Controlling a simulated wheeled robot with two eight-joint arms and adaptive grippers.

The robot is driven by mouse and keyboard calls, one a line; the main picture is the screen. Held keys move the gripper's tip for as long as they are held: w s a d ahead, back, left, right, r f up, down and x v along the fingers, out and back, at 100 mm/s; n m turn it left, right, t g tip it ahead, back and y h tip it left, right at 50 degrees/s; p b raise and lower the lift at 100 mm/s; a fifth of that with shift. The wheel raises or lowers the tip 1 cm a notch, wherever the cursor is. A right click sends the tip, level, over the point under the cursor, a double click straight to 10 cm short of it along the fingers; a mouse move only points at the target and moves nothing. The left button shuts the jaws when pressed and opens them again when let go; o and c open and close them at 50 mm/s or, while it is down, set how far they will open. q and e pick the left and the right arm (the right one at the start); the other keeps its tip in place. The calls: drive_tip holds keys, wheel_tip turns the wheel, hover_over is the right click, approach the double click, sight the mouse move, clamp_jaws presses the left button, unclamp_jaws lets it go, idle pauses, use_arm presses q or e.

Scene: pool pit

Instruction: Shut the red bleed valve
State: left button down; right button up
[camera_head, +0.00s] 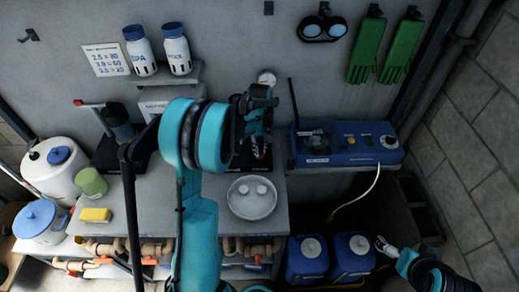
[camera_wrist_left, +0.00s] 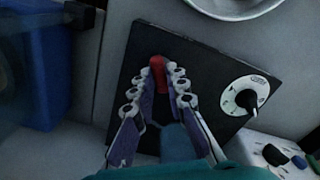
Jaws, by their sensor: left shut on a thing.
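The red valve handle (camera_wrist_left: 157,72) shows in the left wrist view on a dark square plate (camera_wrist_left: 150,40), between the fingertips of my left gripper (camera_wrist_left: 170,80). The fingers are closed in around it, one on each side. A white round dial (camera_wrist_left: 240,96) with a dark pointer sits on the plate's right side. My right gripper (camera_head: 385,246) is low at the right, small and away from the bench; its opening is unclear.
A pale round dish (camera_head: 252,214) sits on the bench near the left gripper. A blue instrument box (camera_head: 365,155) is at right, with blue jugs (camera_head: 352,262) below. Pipes with orange handles (camera_head: 103,261) run under the bench. A yellow sponge (camera_head: 95,215) lies at left.

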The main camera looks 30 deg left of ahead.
use_arm(q)
drive_tip(key=m, duration=0.6)
drive_tip(key=shift+m, duration=0.4)
idle(0.3)
drive_tip(key=c, duration=1.5)
unclamp_jaws()
drive_tip(key=shift+c, duration=0.2)
wheel_tip(320, 180, up, 12)
